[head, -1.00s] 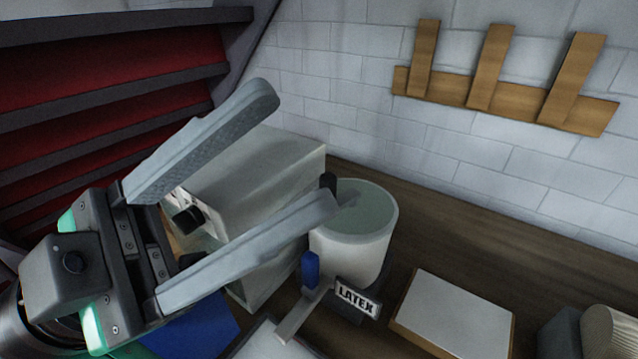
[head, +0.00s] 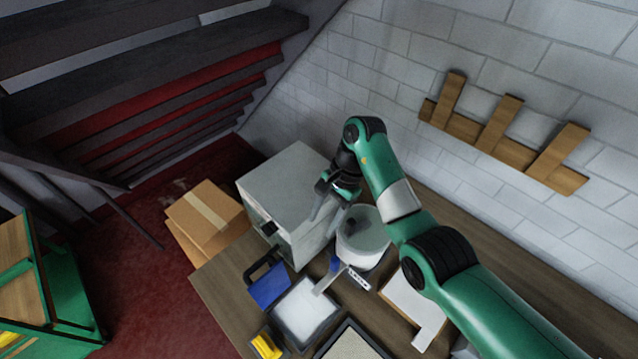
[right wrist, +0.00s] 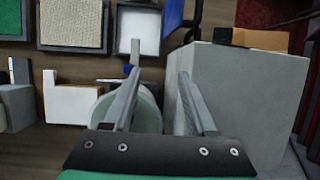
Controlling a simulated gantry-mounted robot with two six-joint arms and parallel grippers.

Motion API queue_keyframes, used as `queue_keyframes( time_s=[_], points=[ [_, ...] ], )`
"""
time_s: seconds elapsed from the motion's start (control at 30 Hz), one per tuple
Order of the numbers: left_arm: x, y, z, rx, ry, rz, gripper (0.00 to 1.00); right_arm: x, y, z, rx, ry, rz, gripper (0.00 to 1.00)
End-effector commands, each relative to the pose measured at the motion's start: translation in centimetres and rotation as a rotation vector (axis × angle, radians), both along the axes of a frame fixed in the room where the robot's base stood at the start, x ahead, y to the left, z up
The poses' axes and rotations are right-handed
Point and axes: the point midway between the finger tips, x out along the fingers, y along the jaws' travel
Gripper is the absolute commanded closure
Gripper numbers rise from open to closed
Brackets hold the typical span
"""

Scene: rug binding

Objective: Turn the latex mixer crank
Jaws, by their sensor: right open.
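The white latex mixer pot (head: 364,246) stands on the bench with a LATEX label (head: 358,279) at its front. A dark knob (head: 352,223), apparently the crank's grip, shows at its top. My right gripper (head: 324,220) is open and empty, pointing down between the pot and the grey box. In the right wrist view, the open gripper (right wrist: 158,75) has its left finger across the pot (right wrist: 146,112) and its right finger before the grey box. The crank is not clear there. A blue handle (head: 334,264) with a grey strip sits in front of the pot. My left gripper is not in view.
The grey box (head: 285,180) stands close left of the pot. A white tray (head: 304,311), a blue tool (head: 268,288) and a white block (head: 412,301) lie in front. A wooden rack (head: 505,145) hangs on the wall. Cardboard boxes (head: 208,218) stand on the floor.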

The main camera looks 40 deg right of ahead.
Motion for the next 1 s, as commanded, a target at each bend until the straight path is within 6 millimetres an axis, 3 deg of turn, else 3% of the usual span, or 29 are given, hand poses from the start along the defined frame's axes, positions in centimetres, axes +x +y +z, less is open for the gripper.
queue_keyframes(
  time_s=[0.03, 0.1, 0.23, 0.37, 0.67, 1.0],
  points=[
    [0.0, 0.0, 4.9, 0.000, 0.000, 0.000, 0.20, -0.7, -3.0, 3.8, -0.022, 0.019, -0.062, 0.43],
    [0.0, 0.0, 7.2, 0.000, 0.000, 0.000, 0.20, -1.5, -5.5, 5.2, -0.015, 0.035, -0.116, 0.43],
    [0.0, 0.0, 10.1, 0.000, 0.000, 0.000, 0.20, -2.9, -8.9, 7.0, -0.005, 0.057, -0.192, 0.43],
    [0.0, 0.0, 10.8, 0.000, 0.001, 0.000, 0.20, -3.4, -10.4, 7.6, -0.002, 0.060, -0.224, 0.43],
    [0.0, 0.0, 9.9, 0.000, 0.001, 0.000, 0.20, -3.4, -9.8, 5.6, -0.001, 0.062, -0.224, 0.43],
    [0.0, 0.0, 10.0, 0.000, 0.000, 0.000, 0.20, -3.3, -6.9, -1.0, -0.001, 0.062, -0.223, 0.43]
  ],
)
